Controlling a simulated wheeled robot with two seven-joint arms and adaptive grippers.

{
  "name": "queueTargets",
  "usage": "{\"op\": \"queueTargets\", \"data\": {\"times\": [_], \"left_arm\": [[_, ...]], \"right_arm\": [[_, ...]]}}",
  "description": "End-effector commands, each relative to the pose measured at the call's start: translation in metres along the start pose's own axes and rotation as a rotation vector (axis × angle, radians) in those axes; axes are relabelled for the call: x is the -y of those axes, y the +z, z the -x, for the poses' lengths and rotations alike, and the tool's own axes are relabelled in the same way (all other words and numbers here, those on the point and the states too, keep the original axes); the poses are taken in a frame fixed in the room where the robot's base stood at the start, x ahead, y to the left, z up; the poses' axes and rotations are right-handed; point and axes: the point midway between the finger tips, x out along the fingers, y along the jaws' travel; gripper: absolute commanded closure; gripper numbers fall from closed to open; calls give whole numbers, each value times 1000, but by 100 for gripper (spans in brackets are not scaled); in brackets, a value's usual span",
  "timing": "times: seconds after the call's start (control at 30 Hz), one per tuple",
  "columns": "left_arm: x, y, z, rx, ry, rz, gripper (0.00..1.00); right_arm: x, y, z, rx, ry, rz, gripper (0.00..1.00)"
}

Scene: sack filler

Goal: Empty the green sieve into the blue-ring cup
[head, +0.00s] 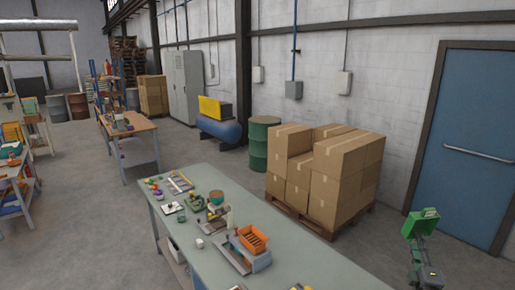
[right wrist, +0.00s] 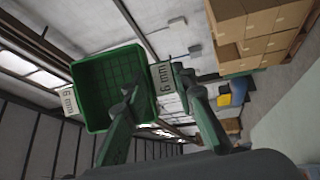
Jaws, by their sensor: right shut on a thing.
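The green sieve (head: 422,222) is at the right of the head view, raised off to the right of the workbench. In the right wrist view the sieve (right wrist: 113,85) is a square green tray with a grid floor and "6 mm" labels on two sides. My right gripper (head: 416,243) is shut on the sieve at its labelled side; its fingers also show in the right wrist view (right wrist: 160,88). I cannot make out a blue-ring cup among the small items on the bench. My left gripper is not in view.
The grey-green workbench (head: 290,262) holds an orange bin (head: 253,238) on a grey stand, a small white cup (head: 199,243), a brownish round container (head: 216,197) and several small parts. Stacked cartons (head: 340,175) stand on a pallet behind.

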Motion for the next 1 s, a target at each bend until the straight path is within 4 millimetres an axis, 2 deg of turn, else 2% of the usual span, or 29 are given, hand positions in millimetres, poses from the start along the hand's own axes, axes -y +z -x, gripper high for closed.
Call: {"op": "queueTargets", "data": {"times": [0.4, 0.57, 0.77, 0.87, 1.0], "left_arm": [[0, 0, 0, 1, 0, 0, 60], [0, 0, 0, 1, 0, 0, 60], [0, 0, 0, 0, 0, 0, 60], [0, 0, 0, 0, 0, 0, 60], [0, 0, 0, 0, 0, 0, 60]], "right_arm": [[-40, 27, 7, 205, 13, 33, 100], [-13, 9, 21, 159, 7, 29, 100], [24, -22, 47, 91, 1, 15, 100], [49, -44, 68, 44, -4, 7, 100], [86, -83, 110, -38, -10, -7, 100]]}}
